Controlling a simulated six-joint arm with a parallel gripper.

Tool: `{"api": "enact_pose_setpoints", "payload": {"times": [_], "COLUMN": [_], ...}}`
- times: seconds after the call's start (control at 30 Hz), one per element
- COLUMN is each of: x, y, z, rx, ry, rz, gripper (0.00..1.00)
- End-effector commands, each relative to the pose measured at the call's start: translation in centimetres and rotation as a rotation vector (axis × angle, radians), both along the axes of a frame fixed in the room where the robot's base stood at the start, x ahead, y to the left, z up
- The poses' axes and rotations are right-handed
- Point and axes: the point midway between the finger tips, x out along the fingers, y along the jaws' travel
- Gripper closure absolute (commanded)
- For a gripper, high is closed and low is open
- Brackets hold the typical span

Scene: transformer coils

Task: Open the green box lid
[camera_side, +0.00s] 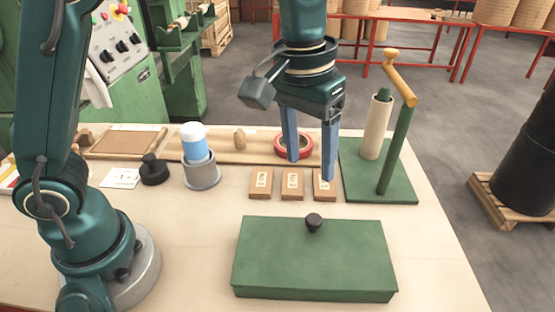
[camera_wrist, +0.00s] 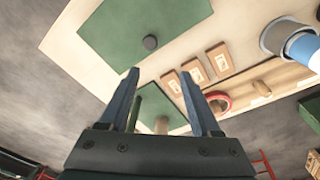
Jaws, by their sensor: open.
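The green box (camera_side: 314,260) sits near the front of the table with its flat lid on. A black round knob (camera_side: 313,222) stands on the lid near its back edge. In the wrist view the green lid (camera_wrist: 125,22) and its knob (camera_wrist: 150,43) show at the top. My gripper (camera_side: 310,172) points down with its two blue fingers apart and nothing between them. It is above the table behind the box, over the small wooden blocks, apart from the knob. In the wrist view the fingers (camera_wrist: 160,88) are also spread and empty.
Small labelled wooden blocks (camera_side: 292,184) lie behind the box. A green base with a post (camera_side: 397,150) and a coil tube (camera_side: 376,125) stands to the right. A red tape ring (camera_side: 281,147) and a blue-white bottle in a grey cup (camera_side: 201,175) stand further back. Table left of the box is clear.

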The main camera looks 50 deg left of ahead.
Motion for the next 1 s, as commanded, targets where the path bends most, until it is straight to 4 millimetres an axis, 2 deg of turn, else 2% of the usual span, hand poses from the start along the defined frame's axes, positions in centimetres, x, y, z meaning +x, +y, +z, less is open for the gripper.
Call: {"api": "enact_pose_setpoints", "payload": {"times": [0.03,0.2,0.6,0.77,1.0], "x": [0.2,0.0,-0.5,-0.5,-0.4], "y": [-0.8,-2.2,-2.6,-2.5,-2.5], "z": [-1.2,-3.8,-8.3,-9.5,-9.6], "rx": [0.010,0.034,0.044,0.043,0.042], "ry": [0.027,0.087,0.110,0.108,0.106], "rz": [-0.021,-0.064,-0.081,-0.081,-0.080], "gripper": [0.36,0.36,0.36,0.36,0.36]}}
